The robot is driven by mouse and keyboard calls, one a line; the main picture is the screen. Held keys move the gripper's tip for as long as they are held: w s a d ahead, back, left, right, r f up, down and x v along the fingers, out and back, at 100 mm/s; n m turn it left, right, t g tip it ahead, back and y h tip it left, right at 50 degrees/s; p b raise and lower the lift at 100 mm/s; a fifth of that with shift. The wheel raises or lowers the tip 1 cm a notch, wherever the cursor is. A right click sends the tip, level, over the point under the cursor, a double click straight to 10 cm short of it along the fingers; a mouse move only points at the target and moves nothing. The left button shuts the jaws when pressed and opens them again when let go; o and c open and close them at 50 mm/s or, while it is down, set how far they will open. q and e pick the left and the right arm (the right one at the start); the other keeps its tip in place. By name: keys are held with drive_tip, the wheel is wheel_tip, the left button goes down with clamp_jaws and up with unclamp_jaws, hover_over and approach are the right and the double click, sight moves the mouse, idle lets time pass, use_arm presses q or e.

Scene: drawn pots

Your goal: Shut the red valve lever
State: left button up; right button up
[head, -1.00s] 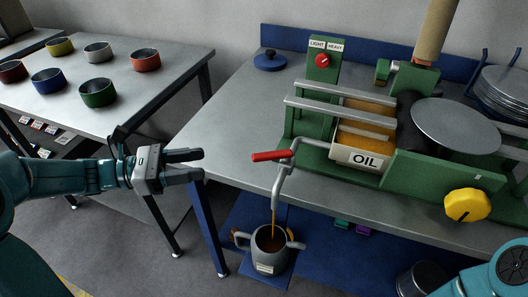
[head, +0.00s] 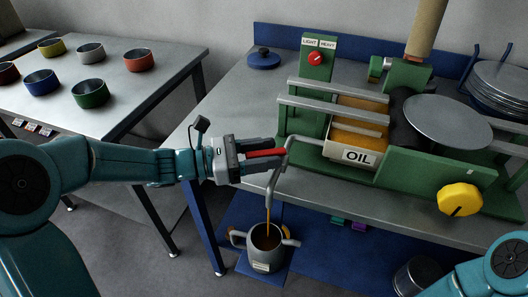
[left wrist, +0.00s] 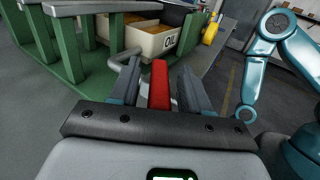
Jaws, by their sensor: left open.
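The red valve lever (head: 265,154) sticks out to the left from the grey pipe (head: 274,178) on the oil tank (head: 357,156). My left gripper (head: 258,157) is open, with its two fingers on either side of the lever. In the left wrist view the red lever (left wrist: 159,86) lies between the open fingers (left wrist: 158,90), with small gaps visible. Brown oil runs from the pipe's spout into a grey two-handled pot (head: 265,247) below. My right gripper is not in view; only part of my right arm shows at the lower right.
A red knob (head: 316,58) sits under a light and heavy label. Several coloured pots stand on the left table (head: 135,90). A dark bucket (head: 418,275) stands on the floor at right.

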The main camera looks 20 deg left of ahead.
use_arm(q)
clamp_jaws()
